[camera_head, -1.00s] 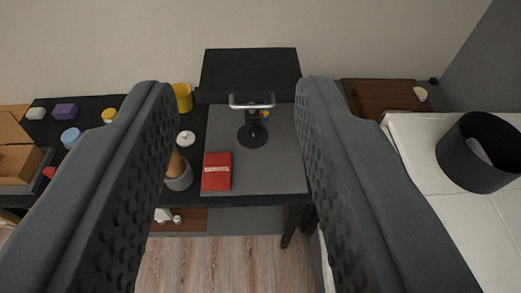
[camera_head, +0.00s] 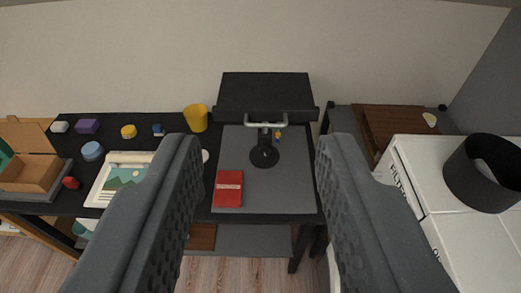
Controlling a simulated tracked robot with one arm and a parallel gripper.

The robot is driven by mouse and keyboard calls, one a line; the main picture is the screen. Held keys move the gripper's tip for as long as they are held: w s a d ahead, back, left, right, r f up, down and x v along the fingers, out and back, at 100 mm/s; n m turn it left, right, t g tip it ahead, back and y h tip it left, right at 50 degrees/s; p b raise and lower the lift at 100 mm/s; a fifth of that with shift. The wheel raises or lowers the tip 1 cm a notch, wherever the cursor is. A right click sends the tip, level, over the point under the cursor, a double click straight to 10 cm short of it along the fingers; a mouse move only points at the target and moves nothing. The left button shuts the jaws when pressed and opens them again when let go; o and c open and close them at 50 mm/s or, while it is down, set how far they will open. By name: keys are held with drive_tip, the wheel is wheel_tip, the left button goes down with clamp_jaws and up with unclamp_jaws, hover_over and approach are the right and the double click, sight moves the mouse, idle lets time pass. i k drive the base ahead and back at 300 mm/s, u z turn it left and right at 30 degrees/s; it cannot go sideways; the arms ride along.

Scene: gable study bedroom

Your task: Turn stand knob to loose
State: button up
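A black stand (camera_head: 264,155) with a round base stands on a grey mat (camera_head: 285,191) on the black desk. A light metal bar (camera_head: 266,124) sits at its top, and a wide black panel (camera_head: 265,95) is just behind and above it. A small blue and yellow piece (camera_head: 278,136) shows beside the stand's post; I cannot tell whether it is the knob. My gripper (camera_head: 258,145) is open, with its two grey dimpled fingers wide apart in the foreground. The stand shows between the fingers, farther off, and nothing is held.
A red book (camera_head: 228,189) lies on the mat left of the stand. A yellow cup (camera_head: 196,117), a picture (camera_head: 123,180) and a cardboard box (camera_head: 31,171) are to the left. White boxes with a black cylinder (camera_head: 486,173) stand at right.

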sight(265, 151)
drive_tip(key=z, duration=0.05)
drive_tip(key=i, duration=0.9)
